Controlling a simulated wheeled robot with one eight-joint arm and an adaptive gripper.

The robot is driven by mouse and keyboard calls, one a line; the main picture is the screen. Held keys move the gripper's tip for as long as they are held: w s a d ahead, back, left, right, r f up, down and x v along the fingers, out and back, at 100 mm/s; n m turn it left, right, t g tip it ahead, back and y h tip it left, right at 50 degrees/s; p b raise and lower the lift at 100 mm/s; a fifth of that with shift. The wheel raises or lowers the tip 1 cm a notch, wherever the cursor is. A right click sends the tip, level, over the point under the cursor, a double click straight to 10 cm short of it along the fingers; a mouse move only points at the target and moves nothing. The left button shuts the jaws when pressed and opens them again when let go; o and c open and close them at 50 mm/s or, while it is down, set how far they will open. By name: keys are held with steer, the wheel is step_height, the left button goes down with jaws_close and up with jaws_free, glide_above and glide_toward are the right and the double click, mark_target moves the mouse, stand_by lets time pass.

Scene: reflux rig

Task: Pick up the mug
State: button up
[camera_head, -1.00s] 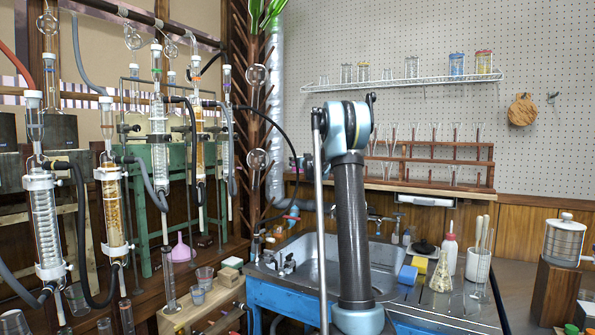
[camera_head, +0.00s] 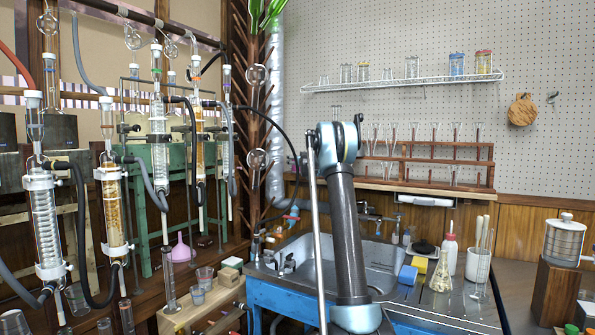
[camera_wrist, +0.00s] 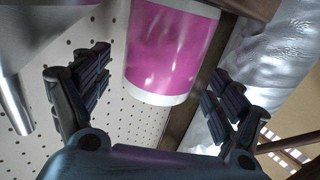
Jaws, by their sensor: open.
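The mug (camera_wrist: 168,50) shows in the wrist view as a glossy magenta cylinder with white bands at its ends. Its upper end is cut off by the frame edge, and no handle shows. My gripper (camera_wrist: 157,84) is open, with one dark finger on each side of the mug and gaps between. I cannot tell how far the mug is beyond the fingertips. In the head view I cannot make out the mug or my gripper; my raised arm blocks part of the area by the sink and back wall.
A silver duct (camera_wrist: 275,60) passes close to the right finger. Pegboard (camera_wrist: 110,120) fills the left side. In the head view, a sink (camera_head: 300,258), a test-tube rack (camera_head: 450,152) and a wire shelf (camera_head: 430,82) lie around my arm. Glass condensers (camera_head: 48,225) crowd the left.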

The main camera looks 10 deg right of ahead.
steer(key=shift+w, duration=1.5)
steer(key=c, duration=1.4)
